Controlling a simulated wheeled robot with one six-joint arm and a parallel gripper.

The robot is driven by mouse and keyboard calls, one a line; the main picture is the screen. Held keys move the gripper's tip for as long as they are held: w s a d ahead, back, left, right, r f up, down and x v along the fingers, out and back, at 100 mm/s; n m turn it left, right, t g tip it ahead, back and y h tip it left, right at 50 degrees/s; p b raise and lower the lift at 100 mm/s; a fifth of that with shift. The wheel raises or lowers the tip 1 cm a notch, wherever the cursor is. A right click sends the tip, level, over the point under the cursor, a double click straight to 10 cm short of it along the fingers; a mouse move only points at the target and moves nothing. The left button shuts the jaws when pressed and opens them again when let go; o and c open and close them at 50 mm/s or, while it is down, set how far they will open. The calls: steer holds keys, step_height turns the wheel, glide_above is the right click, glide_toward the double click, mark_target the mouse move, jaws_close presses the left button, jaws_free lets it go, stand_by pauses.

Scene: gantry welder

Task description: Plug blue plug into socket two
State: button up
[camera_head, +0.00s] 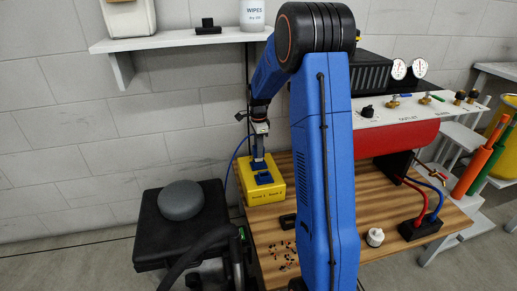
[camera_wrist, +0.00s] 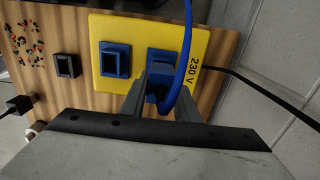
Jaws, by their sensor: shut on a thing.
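The yellow socket box (camera_head: 247,186) stands on the wooden bench in the head view, with small socket labels along its front edge. In the wrist view the yellow box (camera_wrist: 101,30) carries two blue sockets. One blue socket (camera_wrist: 115,60) is empty. My gripper (camera_wrist: 164,92) is at the other blue socket (camera_wrist: 163,57), nearer the "230 V" mark. It is shut on the blue plug (camera_wrist: 157,92), whose blue cable loops up past the box. I cannot tell whether the plug is seated. In the head view my gripper (camera_head: 258,158) points down over the box.
Black block-like parts (camera_wrist: 67,66) and scattered small bits (camera_wrist: 24,38) lie on the bench beside the box. A black stool with a grey round object (camera_head: 180,200) stands left of the bench. A red tank (camera_head: 396,137) and a white bottle (camera_head: 375,237) are on the right.

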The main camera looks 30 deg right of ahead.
steer(key=shift+f, duration=1.25)
steer(key=o, duration=1.2)
